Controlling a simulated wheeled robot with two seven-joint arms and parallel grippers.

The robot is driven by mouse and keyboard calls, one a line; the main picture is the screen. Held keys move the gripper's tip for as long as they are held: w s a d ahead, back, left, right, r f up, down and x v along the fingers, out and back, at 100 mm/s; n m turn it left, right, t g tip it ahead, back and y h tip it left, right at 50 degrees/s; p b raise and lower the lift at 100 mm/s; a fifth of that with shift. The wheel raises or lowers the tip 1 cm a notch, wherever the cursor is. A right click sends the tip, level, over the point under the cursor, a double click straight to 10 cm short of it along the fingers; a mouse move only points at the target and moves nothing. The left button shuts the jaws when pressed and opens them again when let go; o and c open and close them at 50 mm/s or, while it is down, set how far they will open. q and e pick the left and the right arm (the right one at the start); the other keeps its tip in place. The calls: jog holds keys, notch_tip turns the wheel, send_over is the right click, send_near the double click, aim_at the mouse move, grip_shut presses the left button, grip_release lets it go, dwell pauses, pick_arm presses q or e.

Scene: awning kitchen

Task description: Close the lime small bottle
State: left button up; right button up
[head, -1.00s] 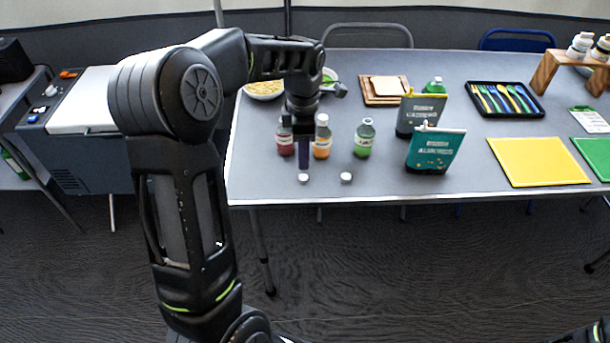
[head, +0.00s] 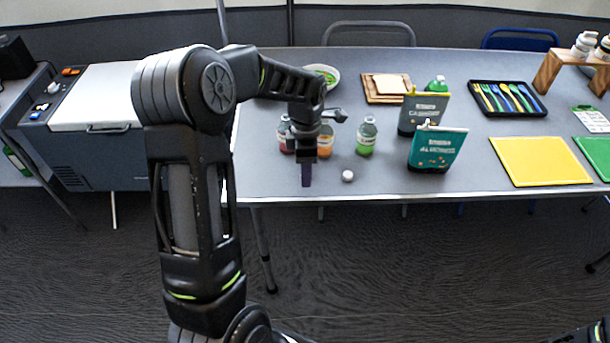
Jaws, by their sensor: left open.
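The lime small bottle (head: 366,138) stands upright near the table's front edge, its clear neck showing no white cap. A small white cap (head: 347,176) lies on the table in front of it. My left gripper (head: 306,183) points down to the left of that cap, open, with its fingers seen edge-on. I cannot see anything held in it. It hides the spot where a second white cap lay earlier. An orange bottle (head: 325,146) and a red bottle (head: 284,137) stand partly hidden behind the gripper. My right gripper is out of view.
A teal packet (head: 437,149) and a grey packet (head: 422,114) stand right of the lime bottle, with a green-topped bottle (head: 437,84) behind. A yellow mat (head: 540,161) lies further right. The table's front edge is close to my left gripper.

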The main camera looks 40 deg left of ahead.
pick_arm(q)
jog(key=shift+f, duration=0.35)
dwell(0.3)
grip_shut()
dwell(0.4)
